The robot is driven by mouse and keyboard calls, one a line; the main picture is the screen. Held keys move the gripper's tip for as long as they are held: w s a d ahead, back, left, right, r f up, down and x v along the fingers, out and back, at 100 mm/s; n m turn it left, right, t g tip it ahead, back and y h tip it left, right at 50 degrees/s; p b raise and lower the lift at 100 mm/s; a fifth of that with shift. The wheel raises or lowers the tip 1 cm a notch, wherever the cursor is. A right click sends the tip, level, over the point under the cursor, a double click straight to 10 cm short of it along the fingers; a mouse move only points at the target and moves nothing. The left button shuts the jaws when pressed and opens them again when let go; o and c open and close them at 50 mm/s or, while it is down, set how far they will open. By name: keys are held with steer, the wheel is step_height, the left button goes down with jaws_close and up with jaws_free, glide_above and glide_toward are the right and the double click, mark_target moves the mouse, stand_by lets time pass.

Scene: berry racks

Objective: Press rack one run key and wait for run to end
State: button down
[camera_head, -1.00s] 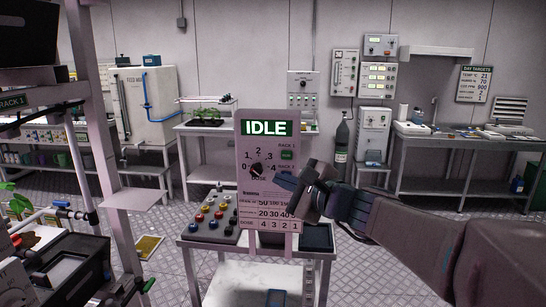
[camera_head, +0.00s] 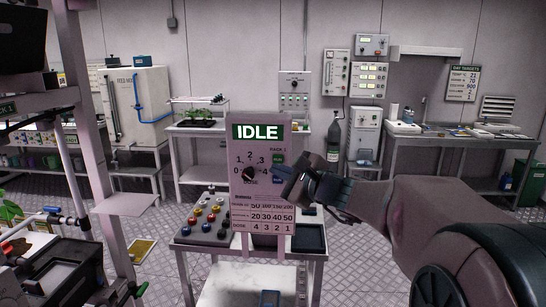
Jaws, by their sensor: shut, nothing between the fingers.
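The rack 1 control panel (camera_head: 242,209) stands upright in the middle of the head view. Its green display (camera_head: 258,132) reads IDLE. The small green run key (camera_head: 278,159) is at the panel's upper right, under the RACK 1 label. The black dose dial (camera_head: 249,173) is to its left. My gripper (camera_head: 282,173) is shut and empty, reaching in from the right. Its tips overlap the panel's right side just below the green key. I cannot tell whether they touch the panel.
A rack frame (camera_head: 90,140) stands close on the left. Benches and cabinets line the back wall. Tiled floor is open at the right of the cart.

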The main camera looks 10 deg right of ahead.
mark_target(269, 159)
steer(key=shift+w+d+b, duration=0.2)
steer(key=shift+w+d, duration=0.05)
steer(key=shift+w, duration=0.45)
steer(key=shift+w+d+b, duration=0.15)
steer(key=shift+w+d, duration=0.1)
steer(key=shift+w, duration=0.4)
stand_by(1.1)
steer(key=shift+w+d+b, duration=0.1)
steer(key=shift+w+b, duration=0.2)
steer(key=shift+w, duration=0.1)
steer(key=shift+w+d, duration=0.15)
steer(key=shift+w, duration=0.3)
stand_by(0.5)
stand_by(0.4)
steer(key=shift+s+a+b, duration=0.3)
steer(key=shift+s+b, duration=0.35)
steer(key=shift+s, duration=0.2)
